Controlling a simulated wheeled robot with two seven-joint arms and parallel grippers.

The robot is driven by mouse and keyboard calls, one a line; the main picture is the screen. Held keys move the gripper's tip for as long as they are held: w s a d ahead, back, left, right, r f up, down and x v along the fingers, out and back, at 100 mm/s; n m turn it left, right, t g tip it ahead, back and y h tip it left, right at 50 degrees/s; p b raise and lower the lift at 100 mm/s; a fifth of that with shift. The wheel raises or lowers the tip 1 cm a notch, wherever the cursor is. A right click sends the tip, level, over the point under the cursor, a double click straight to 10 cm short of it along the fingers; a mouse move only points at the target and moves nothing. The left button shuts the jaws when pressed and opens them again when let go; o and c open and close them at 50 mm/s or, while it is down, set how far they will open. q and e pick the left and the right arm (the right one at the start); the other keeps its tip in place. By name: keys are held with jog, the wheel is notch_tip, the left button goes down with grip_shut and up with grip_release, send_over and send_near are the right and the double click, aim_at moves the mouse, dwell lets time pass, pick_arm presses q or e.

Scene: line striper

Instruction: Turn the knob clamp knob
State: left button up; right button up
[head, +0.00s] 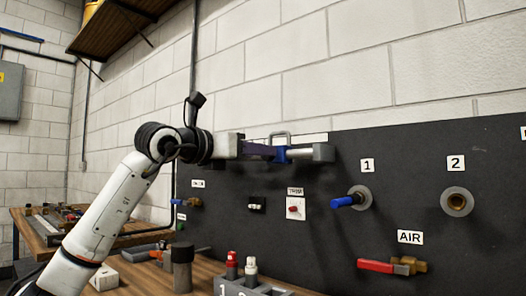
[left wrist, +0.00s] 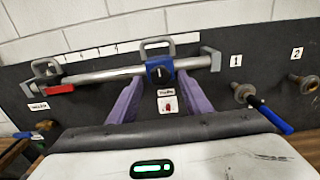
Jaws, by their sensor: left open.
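The blue clamp block (head: 281,154) sits on a silver rail (head: 301,153) mounted on the dark panel. In the left wrist view the block, with a round dark-faced knob (left wrist: 159,71) bearing a white mark, faces the camera. My left gripper (head: 271,152) is in front of the panel at rail height. Its purple fingers (left wrist: 161,80) are open, one to each side below the knob in the left wrist view. Whether they touch it I cannot tell. My right gripper is not in view.
A red clamp part (left wrist: 61,88) is at the rail's left end. Below the rail is a red switch (head: 294,208). To the right are blue-handled valve 1 (head: 345,201), brass fitting 2 (head: 457,202) and a red-handled AIR valve (head: 376,266). Bottles (head: 250,267) stand in a rack below.

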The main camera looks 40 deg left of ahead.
pick_arm(q)
jog(key=shift+w+d, duration=0.15)
jog(key=shift+w, duration=1.35)
jog(key=c, duration=1)
jog(key=shift+n, duration=0.3)
jog(key=shift+f+n+p, duration=0.15)
jog(key=shift+n+p, duration=0.3)
jog(key=shift+n, duration=6.05)
jog(key=shift+f+n+p, duration=0.15)
jog(key=shift+n+p, duration=0.25)
jog(key=shift+n, duration=6.1)
